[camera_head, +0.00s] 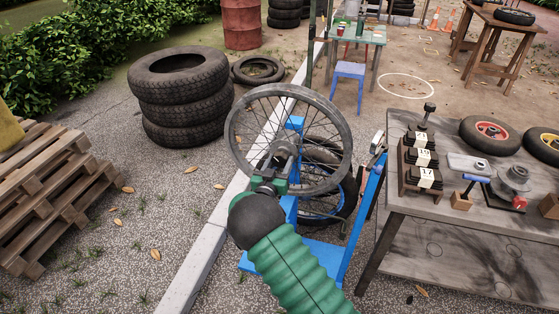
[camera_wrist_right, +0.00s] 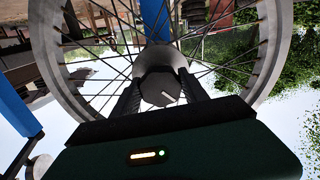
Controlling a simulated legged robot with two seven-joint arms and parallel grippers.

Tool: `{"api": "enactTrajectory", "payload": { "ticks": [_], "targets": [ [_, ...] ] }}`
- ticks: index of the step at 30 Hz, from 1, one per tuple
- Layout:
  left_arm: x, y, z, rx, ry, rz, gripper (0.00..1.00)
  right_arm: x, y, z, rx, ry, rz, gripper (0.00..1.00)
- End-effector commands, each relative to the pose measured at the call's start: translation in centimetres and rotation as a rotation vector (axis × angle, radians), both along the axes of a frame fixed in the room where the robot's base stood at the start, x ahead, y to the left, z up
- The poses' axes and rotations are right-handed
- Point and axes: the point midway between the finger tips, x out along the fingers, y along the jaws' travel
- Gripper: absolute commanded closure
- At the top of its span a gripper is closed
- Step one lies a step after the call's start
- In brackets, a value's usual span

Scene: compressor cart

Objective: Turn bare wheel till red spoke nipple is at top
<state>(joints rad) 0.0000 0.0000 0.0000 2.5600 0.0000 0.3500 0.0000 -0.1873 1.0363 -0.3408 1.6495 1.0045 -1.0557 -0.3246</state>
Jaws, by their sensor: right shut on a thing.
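The bare spoked wheel (camera_head: 232,138) stands upright on a blue stand (camera_head: 353,225); its grey rim also shows in the right wrist view (camera_wrist_right: 44,52). I cannot make out a red nipple in either view. My right gripper (camera_head: 275,168) is at the wheel's centre, on the near side. In the right wrist view its two dark fingers (camera_wrist_right: 161,94) are closed on the grey hub (camera_wrist_right: 158,72), one on each side. The gripper and green arm hide part of the lower spokes and stand. My left gripper is not in view.
A workbench (camera_head: 470,259) with small wheels and numbered black blocks (camera_head: 424,158) stands close on the right. Stacked tyres (camera_head: 182,103) stand behind left, and pallets (camera_head: 50,200) at the left. A kerb (camera_head: 200,262) runs beside the stand. Paving between pallets and kerb is mostly clear.

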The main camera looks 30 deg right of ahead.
Motion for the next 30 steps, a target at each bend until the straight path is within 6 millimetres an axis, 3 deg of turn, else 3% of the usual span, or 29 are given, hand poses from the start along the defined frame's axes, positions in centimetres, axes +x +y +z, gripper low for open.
{"api": "enactTrajectory", "payload": {
  "ticks": [12, 13, 15, 18, 26, 30],
  "targets": [
    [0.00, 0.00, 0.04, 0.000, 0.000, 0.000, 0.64, 0.02, 0.12, -0.17, -0.003, 0.008, 0.002, 1.00],
    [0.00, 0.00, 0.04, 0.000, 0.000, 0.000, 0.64, 0.02, 0.12, -0.17, -0.003, 0.008, 0.002, 0.47],
    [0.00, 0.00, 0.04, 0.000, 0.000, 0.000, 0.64, 0.03, 0.11, -0.15, -0.004, 0.008, 0.002, 0.38],
    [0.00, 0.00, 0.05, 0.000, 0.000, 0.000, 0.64, 0.02, 0.10, -0.10, -0.003, 0.007, 0.002, 0.27],
    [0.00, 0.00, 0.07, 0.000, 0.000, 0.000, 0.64, 0.00, 0.08, -0.03, -0.004, 0.005, 0.001, 0.27],
    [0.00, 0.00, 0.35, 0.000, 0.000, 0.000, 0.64, -0.64, 0.99, 0.09, -0.004, 0.006, 0.003, 0.27]
  ]
}}
